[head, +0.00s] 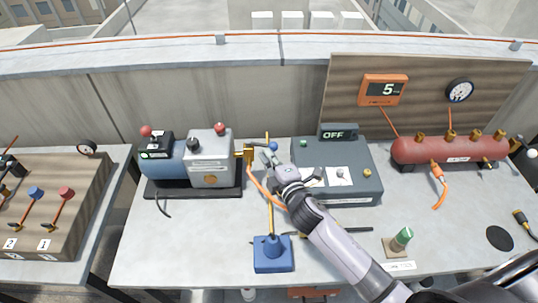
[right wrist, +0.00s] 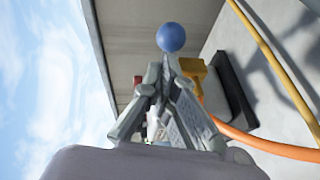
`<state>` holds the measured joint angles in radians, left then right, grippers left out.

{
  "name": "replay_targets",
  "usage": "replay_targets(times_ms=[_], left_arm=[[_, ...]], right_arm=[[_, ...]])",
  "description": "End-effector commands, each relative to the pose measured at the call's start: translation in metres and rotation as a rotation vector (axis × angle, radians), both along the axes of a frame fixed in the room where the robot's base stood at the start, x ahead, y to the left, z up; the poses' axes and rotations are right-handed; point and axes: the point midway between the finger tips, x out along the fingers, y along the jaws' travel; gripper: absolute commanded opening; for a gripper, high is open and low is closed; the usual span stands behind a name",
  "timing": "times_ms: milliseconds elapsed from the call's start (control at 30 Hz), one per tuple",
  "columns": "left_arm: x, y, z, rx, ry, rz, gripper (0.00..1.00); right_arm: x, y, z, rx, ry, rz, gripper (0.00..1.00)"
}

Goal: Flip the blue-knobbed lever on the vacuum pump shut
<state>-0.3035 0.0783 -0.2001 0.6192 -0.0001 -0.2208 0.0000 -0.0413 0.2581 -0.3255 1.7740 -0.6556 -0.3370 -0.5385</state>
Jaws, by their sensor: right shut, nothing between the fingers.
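The vacuum pump (head: 210,160) stands on a dark base at the left of the table, with a blue cylinder and a grey block. A brass valve (head: 249,153) sits on its right side; its yellow body also shows in the right wrist view (right wrist: 191,72). The lever's blue knob (head: 272,146) is right of the valve, and the same knob is in the right wrist view (right wrist: 171,37). My right gripper (head: 269,158) is shut and empty at the knob, its fingertips (right wrist: 167,66) just short of it in the wrist view; contact is unclear. My left gripper is out of view.
A dark grey box (head: 360,185) with an OFF display (head: 338,133) stands right of the pump. A blue stand (head: 273,258) with a yellow rod is in front. An orange hose (head: 262,188) hangs below the valve. A red manifold (head: 445,150) is at the right.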

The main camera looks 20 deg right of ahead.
Motion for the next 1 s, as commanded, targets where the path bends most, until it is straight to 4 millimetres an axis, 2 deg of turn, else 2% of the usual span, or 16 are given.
replay_targets(times_ms=[167,433,600,1000], left_arm=[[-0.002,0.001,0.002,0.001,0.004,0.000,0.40],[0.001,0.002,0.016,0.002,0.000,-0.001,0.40],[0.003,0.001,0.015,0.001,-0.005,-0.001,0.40],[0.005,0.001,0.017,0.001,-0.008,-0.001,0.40]], right_arm=[[0.000,-0.001,0.001,-0.002,0.000,0.008,0.00],[0.007,-0.012,0.002,-0.006,0.000,0.117,0.00],[0.012,-0.019,0.000,-0.001,0.000,0.124,0.00],[0.012,-0.019,0.001,0.000,0.000,0.124,0.00]])
